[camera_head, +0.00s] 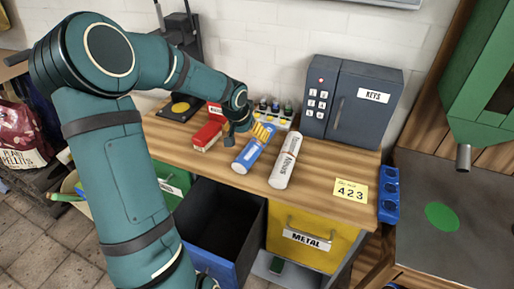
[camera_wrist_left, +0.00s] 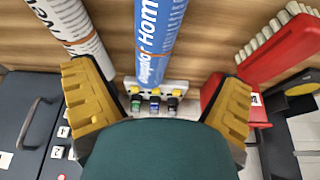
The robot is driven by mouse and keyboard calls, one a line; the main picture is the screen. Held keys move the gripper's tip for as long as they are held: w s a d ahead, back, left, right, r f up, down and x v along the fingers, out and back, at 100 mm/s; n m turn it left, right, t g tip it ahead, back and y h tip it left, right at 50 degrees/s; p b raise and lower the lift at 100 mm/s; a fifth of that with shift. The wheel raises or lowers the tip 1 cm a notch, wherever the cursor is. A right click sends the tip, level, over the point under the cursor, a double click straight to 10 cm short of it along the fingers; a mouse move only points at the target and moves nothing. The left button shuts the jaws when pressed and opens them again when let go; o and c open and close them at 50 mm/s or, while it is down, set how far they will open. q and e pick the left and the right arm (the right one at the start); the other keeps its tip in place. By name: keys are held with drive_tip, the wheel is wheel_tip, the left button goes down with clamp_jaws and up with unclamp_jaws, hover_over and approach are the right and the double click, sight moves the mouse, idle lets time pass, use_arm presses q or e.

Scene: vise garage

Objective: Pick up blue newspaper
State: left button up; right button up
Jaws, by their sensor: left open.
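The blue newspaper (camera_head: 250,154) is a rolled tube with white lettering, lying on the wooden workbench. It also shows at the top middle of the left wrist view (camera_wrist_left: 158,38). My left gripper (camera_head: 249,128) is open above the far end of the blue newspaper in the head view. In the left wrist view its yellow-padded fingers (camera_wrist_left: 158,88) stand apart, and the roll runs between them ahead. I cannot tell how high the fingers are above it. My right gripper is not in view.
A white rolled newspaper (camera_head: 285,162) lies close on the right. A grey key safe (camera_head: 350,103) and small bottles on a tray (camera_head: 283,122) stand behind. An open drawer (camera_head: 222,222) juts out below the bench (camera_head: 310,195).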

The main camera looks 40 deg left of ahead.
sight(255, 143)
use_arm(q)
drive_tip(key=b+x, duration=0.1)
drive_tip(key=x, duration=0.3)
drive_tip(key=shift+w+f, duration=0.15)
drive_tip(key=b+x, duration=0.1)
drive_tip(key=x, duration=0.1)
drive_tip(key=w+x, duration=0.1)
drive_tip(key=x, duration=0.2)
drive_tip(key=shift+d+b, duration=0.25)
drive_tip(key=shift+b, duration=0.15)
drive_tip(key=c, duration=1.4)
